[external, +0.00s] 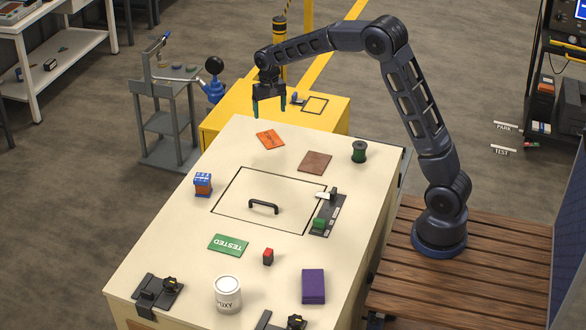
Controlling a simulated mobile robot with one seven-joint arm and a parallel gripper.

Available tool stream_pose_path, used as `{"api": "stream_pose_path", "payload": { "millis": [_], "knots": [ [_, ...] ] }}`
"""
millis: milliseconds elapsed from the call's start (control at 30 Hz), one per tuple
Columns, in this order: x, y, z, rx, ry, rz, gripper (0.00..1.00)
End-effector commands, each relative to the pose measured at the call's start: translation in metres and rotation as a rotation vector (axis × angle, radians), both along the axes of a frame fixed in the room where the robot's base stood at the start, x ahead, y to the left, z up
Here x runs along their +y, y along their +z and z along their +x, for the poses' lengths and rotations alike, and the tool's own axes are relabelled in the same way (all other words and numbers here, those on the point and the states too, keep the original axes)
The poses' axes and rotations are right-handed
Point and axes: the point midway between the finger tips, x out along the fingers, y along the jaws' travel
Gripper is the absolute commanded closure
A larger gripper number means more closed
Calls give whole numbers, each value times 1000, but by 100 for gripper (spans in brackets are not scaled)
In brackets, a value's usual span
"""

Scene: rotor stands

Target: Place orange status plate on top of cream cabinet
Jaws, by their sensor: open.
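The orange status plate (270,139) appears to lie flat on top of the cream cabinet (186,228), near its far edge. It is turned at an angle to the cabinet's edges, and its dark markings are too small to read. My gripper (270,112) points down with its fingers spread and nothing between them. In the picture it is just above the plate, apart from it, with the yellow cabinet behind. Its exact height over the surface is hard to tell.
A yellow cabinet (226,105) adjoins behind.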

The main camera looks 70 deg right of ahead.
Motion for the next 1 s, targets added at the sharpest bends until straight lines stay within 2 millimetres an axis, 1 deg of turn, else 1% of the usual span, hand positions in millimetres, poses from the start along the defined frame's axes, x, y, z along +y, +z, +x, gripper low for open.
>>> {"api": "stream_pose_path", "payload": {
  "millis": [33,200,267,367,500,567,700,867,1000],
  "knots": [
    [0,5,0,-1,0,-1,15],
    [2,16,-2,-4,4,0,15],
    [5,23,-7,-9,13,1,15],
    [16,40,-21,-26,41,1,15],
    [39,71,-52,-60,100,1,15],
    [49,84,-66,-73,127,0,15],
    [71,110,-102,-107,192,-3,15],
    [95,134,-145,-144,266,-10,15],
    [114,150,-184,-177,330,-20,15]
  ]
}}
